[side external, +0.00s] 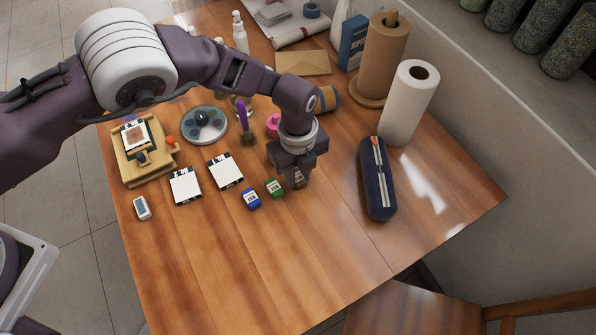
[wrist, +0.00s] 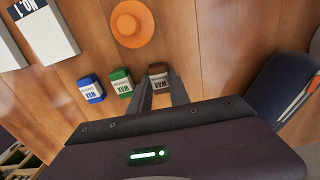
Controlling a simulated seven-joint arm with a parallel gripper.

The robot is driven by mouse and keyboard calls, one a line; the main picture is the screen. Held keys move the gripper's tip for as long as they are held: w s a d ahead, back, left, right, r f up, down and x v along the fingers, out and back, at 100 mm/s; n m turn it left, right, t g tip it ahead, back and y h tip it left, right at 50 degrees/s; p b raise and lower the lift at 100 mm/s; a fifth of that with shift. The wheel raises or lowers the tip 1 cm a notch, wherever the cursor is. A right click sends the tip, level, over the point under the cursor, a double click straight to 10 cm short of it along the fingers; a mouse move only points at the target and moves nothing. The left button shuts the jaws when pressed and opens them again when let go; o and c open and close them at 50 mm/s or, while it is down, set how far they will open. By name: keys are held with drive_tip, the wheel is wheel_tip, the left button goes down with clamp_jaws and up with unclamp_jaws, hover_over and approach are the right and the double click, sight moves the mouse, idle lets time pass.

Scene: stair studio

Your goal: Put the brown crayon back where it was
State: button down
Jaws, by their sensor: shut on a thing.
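The brown crayon is a small block with a pale WAX label (wrist: 158,78), seen between my fingertips in the wrist view. My gripper (side external: 298,182) points down and is shut on it. In the side view the brown crayon (side external: 300,179) is partly hidden by the fingers. It is at or very near the table top; I cannot tell whether it touches. The green crayon (side external: 274,188) and the blue crayon (side external: 251,198) stand to its left, roughly in a row; they also show in the wrist view, green (wrist: 121,82) and blue (wrist: 91,89).
A dark blue pencil case (side external: 376,185) lies to the right. White cards (side external: 185,186) lie to the left. A round orange thing (wrist: 133,23) lies beyond the crayons in the wrist view. Paper rolls (side external: 411,100) stand behind. The front table (side external: 270,270) is clear.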

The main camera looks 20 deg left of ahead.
drive_tip(key=shift+f, duration=0.1)
drive_tip(key=c, duration=1.2)
unclamp_jaws()
drive_tip(key=shift+c, duration=0.2)
